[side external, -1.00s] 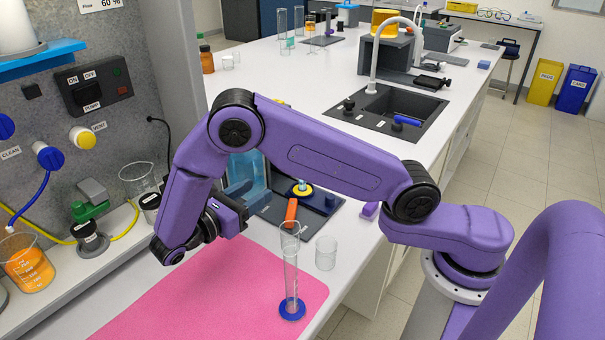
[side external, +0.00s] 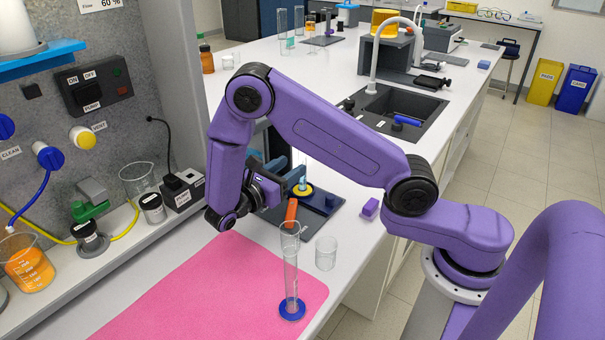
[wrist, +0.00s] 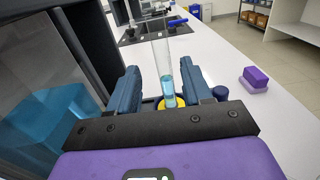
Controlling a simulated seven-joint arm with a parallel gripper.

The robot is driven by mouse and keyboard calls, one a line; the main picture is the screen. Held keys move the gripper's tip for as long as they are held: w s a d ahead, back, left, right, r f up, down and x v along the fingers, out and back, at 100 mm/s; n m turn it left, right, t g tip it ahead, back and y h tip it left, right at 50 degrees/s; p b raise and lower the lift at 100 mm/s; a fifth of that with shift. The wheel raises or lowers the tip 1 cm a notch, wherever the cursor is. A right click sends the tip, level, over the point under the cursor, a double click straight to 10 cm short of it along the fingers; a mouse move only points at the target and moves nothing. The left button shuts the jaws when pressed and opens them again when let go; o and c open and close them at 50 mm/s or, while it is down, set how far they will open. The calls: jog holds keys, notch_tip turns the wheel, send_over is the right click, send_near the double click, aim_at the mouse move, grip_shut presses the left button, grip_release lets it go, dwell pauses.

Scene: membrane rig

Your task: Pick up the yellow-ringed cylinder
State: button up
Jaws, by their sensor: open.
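The yellow-ringed cylinder stands upright with its yellow ring (side external: 302,190) low on a dark base plate; its upper part is partly behind my gripper in the side view. In the wrist view the clear cylinder (wrist: 165,60) holds pale blue liquid, with the yellow ring around its foot. My gripper (side external: 283,165) is open, its dark blue fingers pointing towards the cylinder. In the wrist view the two fingers of my gripper (wrist: 160,74) lie left and right of the cylinder in the picture; I cannot tell whether it is fully between them.
A clear cylinder with a blue foot (side external: 291,308) stands on the pink mat (side external: 200,300), beside a glass beaker (side external: 326,253). An orange object (side external: 291,212) lies near the dark plate (side external: 330,212). A purple block (side external: 370,207) sits to the right. A blue tank (wrist: 50,120) is left.

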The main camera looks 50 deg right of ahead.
aim_at(300, 161)
jog(key=shift+s+d+r, duration=0.1)
jog(key=shift+s+d, duration=0.05)
jog(key=shift+d, duration=1.2)
jog(key=shift+s+d, duration=0.1)
jog(key=shift+d, duration=1.25)
jog(key=shift+c, duration=0.3)
grip_shut()
